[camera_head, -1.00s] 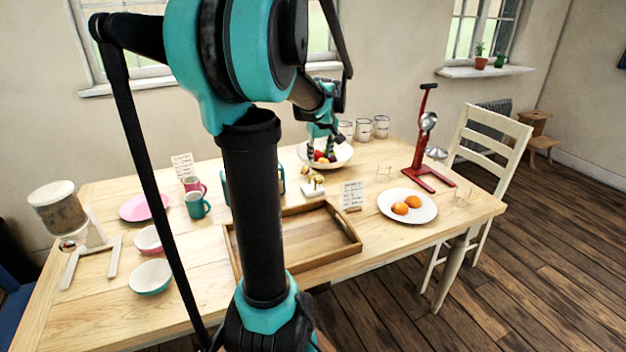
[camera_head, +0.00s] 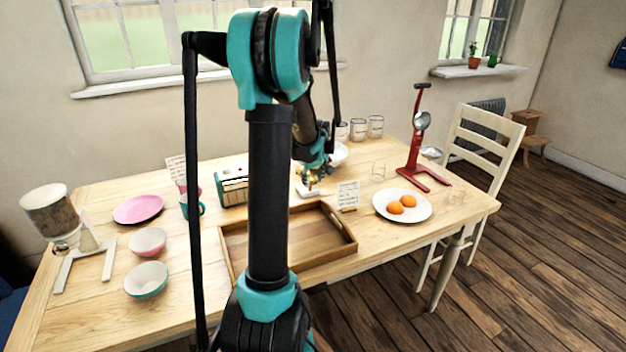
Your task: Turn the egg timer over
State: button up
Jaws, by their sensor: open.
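My gripper (camera_head: 313,172) is above the back middle of the table, pointing down, partly behind my arm. It is open, with nothing clearly visible between its fingers. Just below it is a small pale-based thing (camera_head: 306,191) with brass-coloured parts. I cannot tell whether this is the egg timer or whether the fingers touch it. No egg timer can be made out for certain elsewhere on the table.
A wooden tray (camera_head: 345,246) lies in front, with a card (camera_head: 347,193) behind it. A toaster (camera_head: 233,187) stands left. A plate of eggs (camera_head: 420,214) and a red stand (camera_head: 414,150) are right. Bowls (camera_head: 147,279) and a dispenser (camera_head: 50,212) stand far left.

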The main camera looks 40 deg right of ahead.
jog(key=shift+c, duration=0.3)
grip_shut()
jog(key=shift+d, duration=0.1)
jog(key=y, duration=0.2)
jog(key=d+t+y, duration=0.1)
jog(key=shift+s+m+y, duration=0.1)
jog(key=shift+m+y, duration=0.3)
jog(key=shift+s+d+f+m+t+y, duration=0.15)
jog(key=shift+m+t+y, duration=0.25)
jog(key=shift+y, duration=0.75)
jog(key=shift+w+d+f+m+t+y, duration=0.1)
jog(key=shift+m+t+y, duration=0.1)
jog(key=shift+t+y, duration=0.7)
jog(key=shift+y, duration=0.25)
jog(key=shift+g, duration=0.3)
